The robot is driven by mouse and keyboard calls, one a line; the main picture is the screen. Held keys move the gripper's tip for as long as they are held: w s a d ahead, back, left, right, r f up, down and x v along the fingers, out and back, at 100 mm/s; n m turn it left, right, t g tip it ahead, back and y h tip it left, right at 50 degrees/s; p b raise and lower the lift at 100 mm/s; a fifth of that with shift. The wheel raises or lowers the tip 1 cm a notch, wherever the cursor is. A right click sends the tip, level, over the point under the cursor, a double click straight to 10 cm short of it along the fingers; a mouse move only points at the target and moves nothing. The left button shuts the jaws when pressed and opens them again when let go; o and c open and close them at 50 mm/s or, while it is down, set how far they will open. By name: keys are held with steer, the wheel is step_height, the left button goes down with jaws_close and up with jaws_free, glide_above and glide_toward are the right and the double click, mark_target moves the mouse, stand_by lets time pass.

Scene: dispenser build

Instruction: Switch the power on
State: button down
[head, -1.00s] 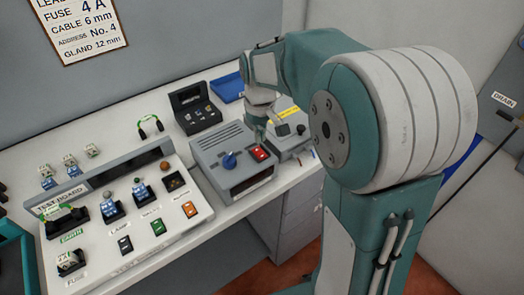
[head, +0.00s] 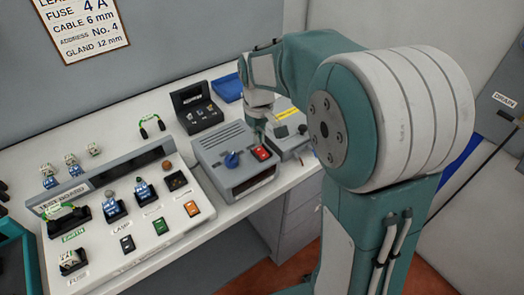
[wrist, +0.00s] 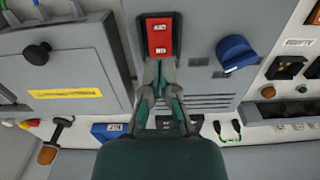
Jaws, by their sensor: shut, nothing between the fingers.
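The red rocker switch (head: 261,153) sits in a black frame on the sloped front of a grey power unit (head: 215,152), right of a blue knob (head: 232,160). In the wrist view the switch (wrist: 161,38) shows two small white labels, too small to read surely. My gripper (wrist: 160,64) is shut and empty. Its fingertips are at the lower edge of the switch in that view; I cannot tell if they touch it. In the head view my gripper (head: 259,137) is just behind the switch, partly hidden by my arm.
A grey box with a yellow label (wrist: 66,94) and black knob stands beside the power unit. The test board (head: 140,225) with several parts and coloured switches is on the left. An open black case (head: 197,107) and a blue tray (head: 229,88) lie behind.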

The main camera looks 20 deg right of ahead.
mark_target(258, 148)
steer(key=shift+a, duration=0.2)
steer(key=shift+d+f, duration=0.1)
steer(key=shift+d, duration=0.15)
steer(key=shift+a+f, duration=0.1)
steer(key=shift+f, duration=1.1)
stand_by(0.8)
steer(key=shift+r, duration=3.55)
steer(key=shift+s, duration=0.1)
steer(key=s+r+m+t, duration=0.1)
steer(key=s+r+t, duration=0.1)
steer(key=s, duration=0.8)
steer(key=s+r+m+t, duration=0.2)
steer(key=s+t, duration=0.1)
steer(key=s, duration=0.7)
steer(key=shift+s+m+t, duration=0.3)
steer(key=shift+s, duration=0.1)
